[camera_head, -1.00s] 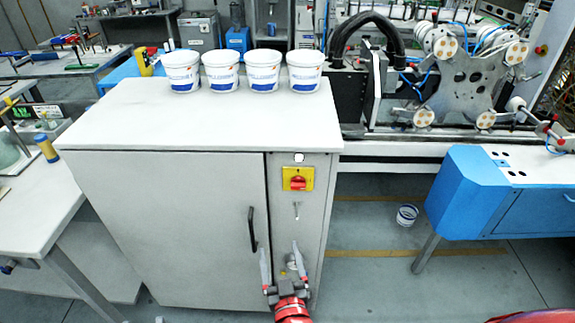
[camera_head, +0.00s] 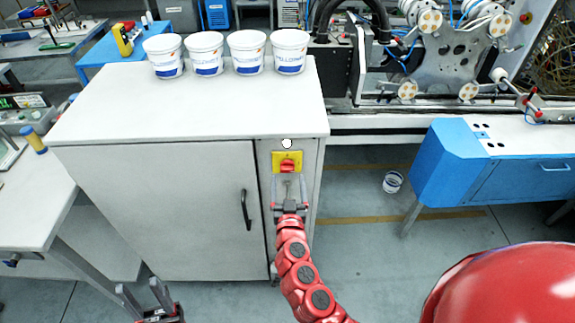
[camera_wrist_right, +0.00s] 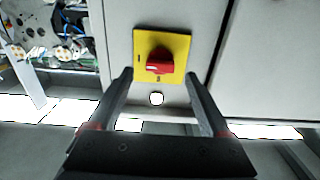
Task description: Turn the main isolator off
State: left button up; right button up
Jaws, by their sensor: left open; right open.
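The main isolator is a red rotary knob (camera_head: 287,166) on a yellow plate (camera_head: 297,156), on the narrow right-hand panel of a grey cabinet. The wrist view also shows the red knob (camera_wrist_right: 160,60), with a pale mark at its lower left, and the yellow plate (camera_wrist_right: 180,41). My right gripper (camera_head: 289,180) is open just below the knob in the head view. In the wrist view its fingertips (camera_wrist_right: 159,74) flank the knob's sides with nothing between them; the remaining depth cannot be judged. My left gripper (camera_head: 141,289) is open and empty at the lower left.
A white round lamp (camera_head: 287,143) sits above the plate. A black door handle (camera_head: 246,209) is left of my right gripper. Several white tubs, including one tub (camera_head: 290,52), stand on the cabinet top (camera_head: 190,105). A blue unit (camera_head: 443,160) stands to the right, beyond open floor.

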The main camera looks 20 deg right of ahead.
aim_at(287, 172)
jog(key=shift+p+x, duration=0.6)
jog(key=shift+x, duration=1.75)
grip_shut()
